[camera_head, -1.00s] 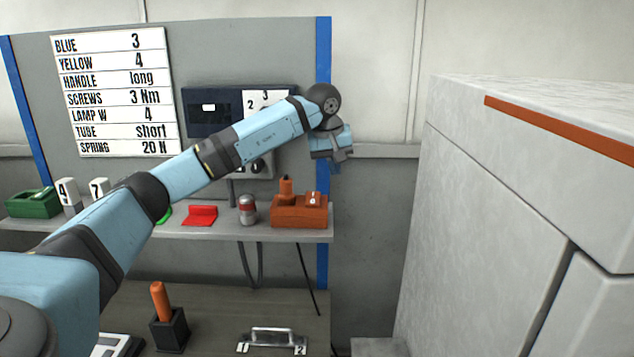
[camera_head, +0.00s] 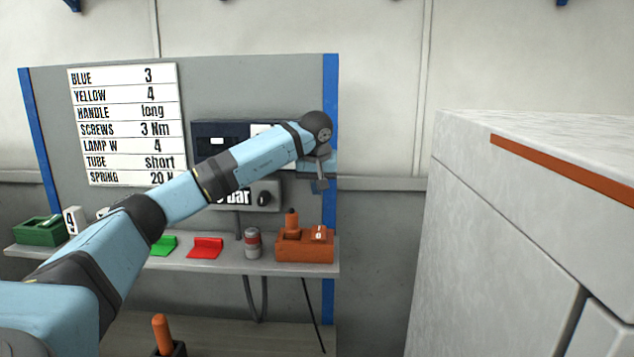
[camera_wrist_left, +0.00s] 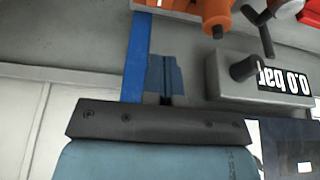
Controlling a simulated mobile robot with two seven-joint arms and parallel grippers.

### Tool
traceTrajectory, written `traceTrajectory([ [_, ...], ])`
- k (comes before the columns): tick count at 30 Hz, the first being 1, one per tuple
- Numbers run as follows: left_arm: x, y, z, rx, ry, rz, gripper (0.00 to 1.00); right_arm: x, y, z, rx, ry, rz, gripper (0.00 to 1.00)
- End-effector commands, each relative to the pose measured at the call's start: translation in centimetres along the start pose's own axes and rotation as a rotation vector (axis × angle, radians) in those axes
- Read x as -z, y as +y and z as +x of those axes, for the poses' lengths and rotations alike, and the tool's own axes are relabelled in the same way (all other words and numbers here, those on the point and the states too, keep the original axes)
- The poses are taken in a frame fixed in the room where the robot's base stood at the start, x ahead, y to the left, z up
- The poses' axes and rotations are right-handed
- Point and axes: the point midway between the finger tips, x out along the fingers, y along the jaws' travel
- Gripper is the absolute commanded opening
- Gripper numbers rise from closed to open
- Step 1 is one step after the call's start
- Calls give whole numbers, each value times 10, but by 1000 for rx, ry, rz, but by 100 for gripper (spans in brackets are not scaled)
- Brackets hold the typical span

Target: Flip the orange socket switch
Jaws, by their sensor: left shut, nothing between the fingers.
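The orange socket (camera_head: 305,250) stands at the right end of the shelf. A small light switch (camera_head: 318,233) marked 0 sits on its top right, beside an upright orange plug-like part (camera_head: 292,223). My left gripper (camera_head: 320,186) is above the switch, apart from it, pointing down. It is shut and empty. In the left wrist view its blue fingers (camera_wrist_left: 163,60) show in the middle. Part of the orange socket (camera_wrist_left: 180,5) is cut off at the top edge there. My right gripper is out of view.
A grey box with a "0.0 bar" display (camera_wrist_left: 285,82) and black knob is close beside the left gripper. A large pale block (camera_head: 500,230) stands at right.

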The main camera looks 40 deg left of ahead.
Motion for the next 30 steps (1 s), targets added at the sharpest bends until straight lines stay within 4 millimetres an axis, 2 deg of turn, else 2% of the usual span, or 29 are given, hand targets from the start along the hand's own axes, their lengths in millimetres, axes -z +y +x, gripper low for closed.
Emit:
traceTrajectory([
  [6, 0, -1, 48, 4, -4, 0, 0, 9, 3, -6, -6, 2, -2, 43],
  [12, -5, -1, 80, 1, -2, 1, 0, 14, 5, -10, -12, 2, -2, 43],
  [18, -8, 0, 96, 0, 0, 0, 0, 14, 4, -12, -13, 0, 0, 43],
  [30, -9, 0, 99, 0, 0, 0, 0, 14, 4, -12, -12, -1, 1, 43],
])
